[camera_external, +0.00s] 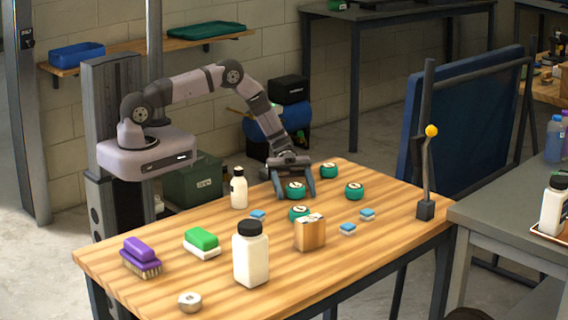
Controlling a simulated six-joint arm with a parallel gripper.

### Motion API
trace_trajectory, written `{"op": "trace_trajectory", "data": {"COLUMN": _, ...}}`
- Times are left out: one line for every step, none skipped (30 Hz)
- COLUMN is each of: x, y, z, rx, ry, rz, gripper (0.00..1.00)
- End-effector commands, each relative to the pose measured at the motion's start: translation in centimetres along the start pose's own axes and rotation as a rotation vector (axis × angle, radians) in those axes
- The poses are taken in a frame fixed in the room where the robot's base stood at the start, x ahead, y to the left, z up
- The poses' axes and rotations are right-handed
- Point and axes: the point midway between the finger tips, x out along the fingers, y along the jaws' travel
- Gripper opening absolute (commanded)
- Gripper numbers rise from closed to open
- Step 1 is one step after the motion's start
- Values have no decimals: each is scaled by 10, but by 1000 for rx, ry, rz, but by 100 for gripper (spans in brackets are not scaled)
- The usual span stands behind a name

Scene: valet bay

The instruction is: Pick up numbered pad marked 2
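Several round green pads with pale, marked tops lie on the wooden table. One green pad (295,190) is by my gripper, one (329,171) is behind it to the right, one (354,191) is further right, and one (299,214) is nearer the camera. The marks are too small to read, so I cannot tell which is 2. My gripper (296,194) points down with its fingers apart, one on each side of the first pad. It looks open; I cannot tell whether either finger touches the pad.
A cardboard box (310,233) stands close in front of the nearest pad. Small blue-and-white blocks (348,229) lie nearby. White bottles (251,254) (239,188), a green sponge (202,239), a purple brush (139,254) and a metal nut (190,301) occupy the left. A yellow-knobbed lever (431,131) stands at right.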

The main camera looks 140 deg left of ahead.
Motion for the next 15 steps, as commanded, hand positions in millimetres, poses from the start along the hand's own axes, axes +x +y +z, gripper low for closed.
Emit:
{"op": "trace_trajectory", "data": {"x": 0, "y": 0, "z": 0, "rx": 0, "ry": 0, "rz": 0, "gripper": 54}}
{"op": "trace_trajectory", "data": {"x": 0, "y": 0, "z": 0, "rx": 0, "ry": 0, "rz": 0, "gripper": 46}}
{"op": "trace_trajectory", "data": {"x": 0, "y": 0, "z": 0, "rx": 0, "ry": 0, "rz": 0, "gripper": 37}}
{"op": "trace_trajectory", "data": {"x": 0, "y": 0, "z": 0, "rx": 0, "ry": 0, "rz": 0, "gripper": 30}}
{"op": "trace_trajectory", "data": {"x": 0, "y": 0, "z": 0, "rx": 0, "ry": 0, "rz": 0, "gripper": 22}}
{"op": "trace_trajectory", "data": {"x": 0, "y": 0, "z": 0, "rx": 0, "ry": 0, "rz": 0, "gripper": 21}}
{"op": "trace_trajectory", "data": {"x": 0, "y": 0, "z": 0, "rx": 0, "ry": 0, "rz": 0, "gripper": 21}}
{"op": "trace_trajectory", "data": {"x": 0, "y": 0, "z": 0, "rx": 0, "ry": 0, "rz": 0, "gripper": 21}}
{"op": "trace_trajectory", "data": {"x": 0, "y": 0, "z": 0, "rx": 0, "ry": 0, "rz": 0, "gripper": 21}}
{"op": "trace_trajectory", "data": {"x": 0, "y": 0, "z": 0, "rx": 0, "ry": 0, "rz": 0, "gripper": 21}}
{"op": "trace_trajectory", "data": {"x": 0, "y": 0, "z": 0, "rx": 0, "ry": 0, "rz": 0, "gripper": 21}}
{"op": "trace_trajectory", "data": {"x": 0, "y": 0, "z": 0, "rx": 0, "ry": 0, "rz": 0, "gripper": 21}}
{"op": "trace_trajectory", "data": {"x": 0, "y": 0, "z": 0, "rx": 0, "ry": 0, "rz": 0, "gripper": 21}}
{"op": "trace_trajectory", "data": {"x": 0, "y": 0, "z": 0, "rx": 0, "ry": 0, "rz": 0, "gripper": 21}}
{"op": "trace_trajectory", "data": {"x": 0, "y": 0, "z": 0, "rx": 0, "ry": 0, "rz": 0, "gripper": 21}}
